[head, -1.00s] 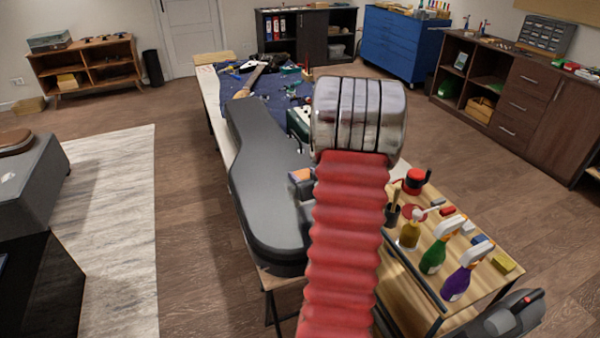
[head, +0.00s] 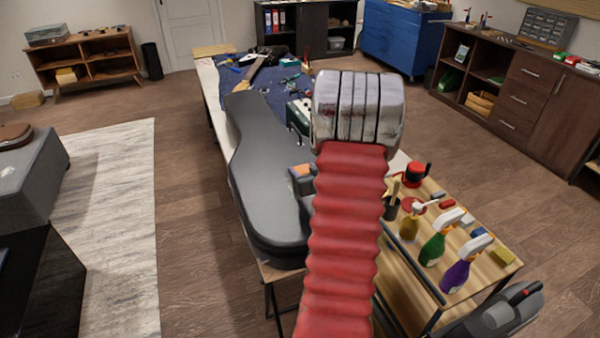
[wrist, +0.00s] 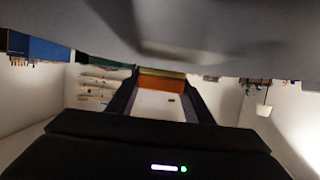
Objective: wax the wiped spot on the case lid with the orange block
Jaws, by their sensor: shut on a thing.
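The dark grey guitar case (head: 262,180) lies closed on the long table, its lid facing up. My gripper (wrist: 161,92) is shut on the orange block (wrist: 162,84), which sits between the two dark fingertips. The block (head: 301,170) also shows in the head view, over the right part of the case's wide end, partly behind my red arm. In the wrist view the grey lid (wrist: 230,40) fills the top, close to the block; I cannot tell whether they touch. A blurred darker patch shows on the lid there. No wiped spot can be made out in the head view.
A wooden side table at the right holds a green spray bottle (head: 433,248), a purple spray bottle (head: 456,275), a red-topped tin (head: 416,172) and a yellow sponge (head: 502,257). A blue cloth (head: 275,88) with tools lies beyond the case. The floor left of the table is clear.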

